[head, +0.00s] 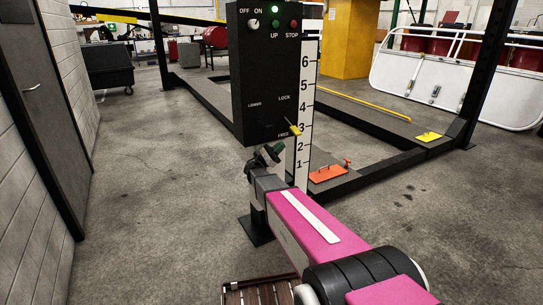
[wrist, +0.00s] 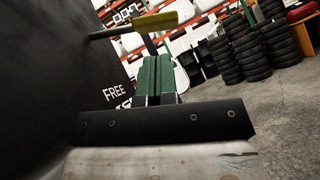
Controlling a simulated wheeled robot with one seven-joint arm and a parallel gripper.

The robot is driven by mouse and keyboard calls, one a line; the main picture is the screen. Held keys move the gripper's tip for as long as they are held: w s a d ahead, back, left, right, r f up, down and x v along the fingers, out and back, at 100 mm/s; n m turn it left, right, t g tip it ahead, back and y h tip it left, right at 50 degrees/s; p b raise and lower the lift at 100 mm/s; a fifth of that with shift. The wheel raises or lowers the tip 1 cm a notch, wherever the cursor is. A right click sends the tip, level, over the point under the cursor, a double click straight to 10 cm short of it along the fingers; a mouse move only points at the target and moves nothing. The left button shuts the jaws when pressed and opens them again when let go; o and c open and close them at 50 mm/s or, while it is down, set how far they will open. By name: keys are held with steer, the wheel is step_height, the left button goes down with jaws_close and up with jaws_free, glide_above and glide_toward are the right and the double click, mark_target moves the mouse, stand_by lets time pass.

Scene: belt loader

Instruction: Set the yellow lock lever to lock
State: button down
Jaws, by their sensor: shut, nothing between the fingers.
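The yellow lock lever (head: 294,128) is on the lower right of the black control box, between the LOCK and FREE labels and closer to FREE. In the wrist view the lever's yellow handle (wrist: 150,22) shows at the top, on a dark stem coming out from the panel. My gripper (head: 277,150) is just below the lever, near the FREE label. In the wrist view its green fingers (wrist: 153,62) are shut together and empty, below the yellow handle. I cannot tell whether the fingertips touch the lever.
The control box (head: 262,70) has a knob, UP and STOP buttons and a lit green lamp. A white numbered scale (head: 305,90) stands beside it. An orange plate (head: 329,173) lies on the lift's black base frame to the right. A grey door (head: 40,90) is at left; the floor between is clear.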

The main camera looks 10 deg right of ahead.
mark_target(292, 130)
steer(key=x, duration=0.5)
steer(key=shift+d+r, duration=0.25)
steer(key=shift+d, duration=0.05)
steer(key=r+n+t, duration=0.1)
steer(key=n+t, duration=0.2)
steer(key=s+r+n+t, duration=0.1)
steer(key=r+n+t, duration=0.1)
steer(key=n+t, duration=0.1)
steer(key=s+r+n+t+y, duration=0.1)
steer(key=n+t, duration=0.2)
steer(key=shift+d+r+n, duration=0.25)
steer(key=shift+r+n, duration=0.05)
steer(key=shift+n, duration=0.1)
steer(key=shift+r, duration=0.2)
steer(key=shift+f, duration=0.1)
